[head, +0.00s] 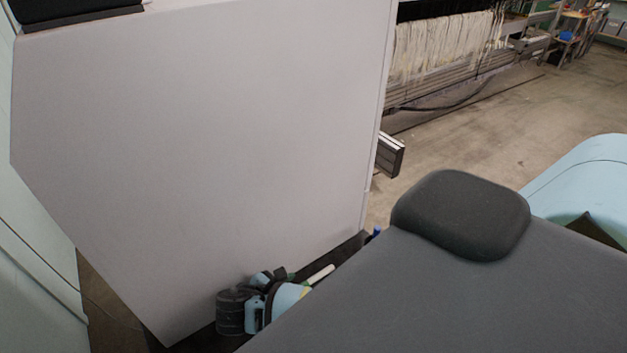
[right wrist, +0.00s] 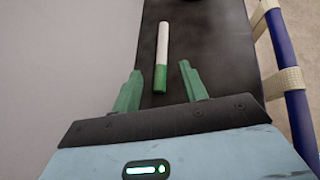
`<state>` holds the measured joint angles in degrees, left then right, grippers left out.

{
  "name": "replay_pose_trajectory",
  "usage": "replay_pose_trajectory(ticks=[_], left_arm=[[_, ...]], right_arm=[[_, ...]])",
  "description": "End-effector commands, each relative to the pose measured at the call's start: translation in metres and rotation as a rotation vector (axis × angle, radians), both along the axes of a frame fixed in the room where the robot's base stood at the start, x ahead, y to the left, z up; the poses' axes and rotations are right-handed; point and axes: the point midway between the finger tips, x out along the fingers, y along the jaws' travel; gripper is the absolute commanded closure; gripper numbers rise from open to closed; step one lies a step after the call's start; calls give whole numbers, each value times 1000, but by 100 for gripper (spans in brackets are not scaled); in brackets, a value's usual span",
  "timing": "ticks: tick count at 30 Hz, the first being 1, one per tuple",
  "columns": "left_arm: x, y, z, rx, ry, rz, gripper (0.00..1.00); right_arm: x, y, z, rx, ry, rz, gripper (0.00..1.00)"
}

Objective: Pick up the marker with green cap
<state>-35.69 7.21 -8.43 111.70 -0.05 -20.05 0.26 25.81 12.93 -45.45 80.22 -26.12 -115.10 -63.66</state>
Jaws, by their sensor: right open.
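The marker (right wrist: 162,50) has a white body and a green cap (right wrist: 160,78). In the right wrist view it lies on a dark surface (right wrist: 205,25), its cap end toward my right gripper (right wrist: 160,80). That gripper is open, with one green finger on each side of the cap and a gap on both sides. In the head view the marker's white body (head: 320,274) shows low in the middle, just beyond my right gripper (head: 300,281). The cap is hard to make out there. My left gripper is not in view.
A large pale grey panel (head: 200,140) stands close to my right gripper. In the right wrist view a blue bar (right wrist: 284,50) with white wrapping runs along the right side. A loom with pale threads (head: 440,45) stands at the back, with open floor (head: 520,130) before it.

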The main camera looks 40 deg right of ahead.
Motion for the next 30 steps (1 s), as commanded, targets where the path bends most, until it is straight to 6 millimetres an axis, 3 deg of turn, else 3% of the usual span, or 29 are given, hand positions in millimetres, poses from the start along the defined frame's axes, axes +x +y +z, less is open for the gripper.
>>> replay_pose_trajectory(ticks=[11, 21, 30], left_arm=[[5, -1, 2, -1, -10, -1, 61], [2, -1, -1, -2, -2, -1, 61], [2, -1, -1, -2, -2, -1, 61]], right_arm=[[-1, -10, -7, -2, 3, -4, 57], [1, -46, -30, -1, 4, -3, 57], [2, -49, -32, 0, 3, -2, 57]])
